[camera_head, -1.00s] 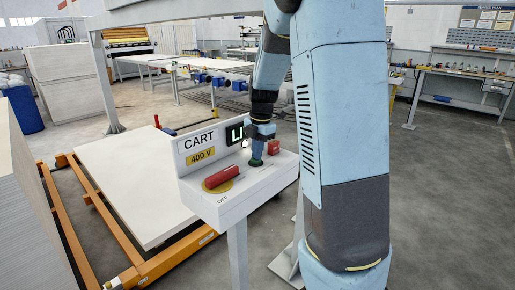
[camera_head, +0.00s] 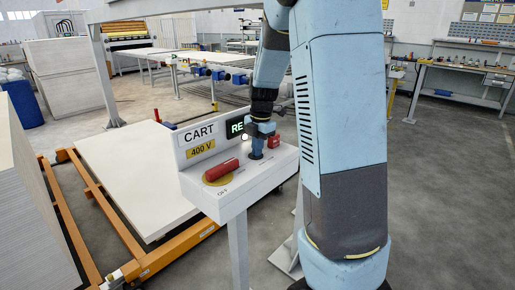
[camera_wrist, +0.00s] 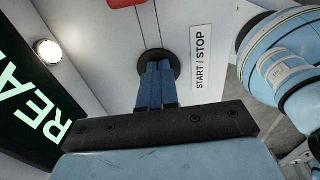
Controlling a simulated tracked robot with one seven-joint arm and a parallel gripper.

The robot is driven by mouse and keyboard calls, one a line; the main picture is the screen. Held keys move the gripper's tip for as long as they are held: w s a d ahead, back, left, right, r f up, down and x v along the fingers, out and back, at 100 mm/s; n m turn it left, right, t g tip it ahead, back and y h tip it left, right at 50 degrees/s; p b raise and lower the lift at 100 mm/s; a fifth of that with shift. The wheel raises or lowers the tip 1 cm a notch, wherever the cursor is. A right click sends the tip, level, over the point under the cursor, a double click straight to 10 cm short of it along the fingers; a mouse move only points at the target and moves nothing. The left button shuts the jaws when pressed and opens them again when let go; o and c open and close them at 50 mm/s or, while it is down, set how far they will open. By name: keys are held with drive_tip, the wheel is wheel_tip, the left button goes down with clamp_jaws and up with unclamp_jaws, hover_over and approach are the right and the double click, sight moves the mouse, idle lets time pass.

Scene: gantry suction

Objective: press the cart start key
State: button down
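The cart control box (camera_head: 240,193) stands on a post, with a CART 400 V sign and a lit green display (camera_head: 236,127). In the wrist view the display (camera_wrist: 30,105) reads "REA", cut off by the frame edge. My gripper (camera_head: 257,156) points down at the box top. Its blue fingers (camera_wrist: 157,72) are together, with their tips at a round black collar (camera_wrist: 158,64) beside the START / STOP label (camera_wrist: 200,57). The fingertips hide the key's face, so I cannot tell how far it is pressed.
A red rotary handle (camera_head: 221,170) on a yellow disc sits left of my gripper, and a small red part (camera_head: 273,142) sits to its right. An orange-framed cart with a white board (camera_head: 130,185) stands behind the box. Grey floor is open at right.

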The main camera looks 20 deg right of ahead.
wheel_tip(320, 180, up, 14)
drive_tip(key=shift+s+d, duration=0.35)
drive_tip(key=shift+d, duration=0.1)
idle(1.6)
drive_tip(key=s+a+m+t, duration=0.2)
drive_tip(key=s+a+m, duration=0.1)
drive_tip(key=s+m, duration=0.8)
drive_tip(key=s+a+m+t, duration=0.3)
drive_tip(key=s+a+m, duration=0.1)
drive_tip(key=s+m, duration=0.8)
drive_tip(key=s, duration=0.3)
drive_tip(key=shift+s+r+h, duration=0.15)
drive_tip(key=shift+s+h, duration=0.1)
drive_tip(key=shift+h, duration=0.15)
